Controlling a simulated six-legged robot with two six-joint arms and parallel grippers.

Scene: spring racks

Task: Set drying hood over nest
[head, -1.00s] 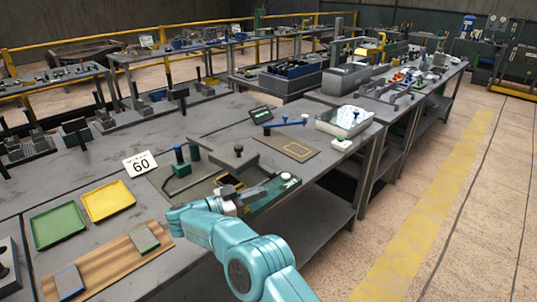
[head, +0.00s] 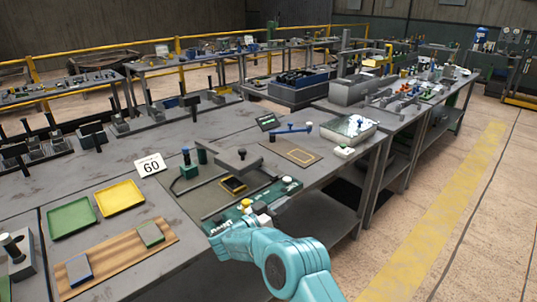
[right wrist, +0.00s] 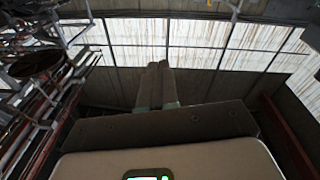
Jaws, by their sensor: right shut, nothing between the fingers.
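The nest seems to be the small dark, yellow-edged recess (head: 232,185) on the grey fixture plate, though I cannot be sure. A grey arm piece (head: 238,160) stands just behind it. My right gripper (head: 268,211) is at the bench's front edge, in front of the green strip and apart from the hood. In the right wrist view its two fingers (right wrist: 158,84) are together, with nothing between them, against the roof. My left gripper is out of view.
A green control strip (head: 285,187) runs along the front edge. A mat with a yellow outline (head: 305,157) and a blue lever (head: 290,130) lie between fixture and hood. Yellow (head: 120,196) and green (head: 72,217) trays and a wooden board (head: 112,262) are at left.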

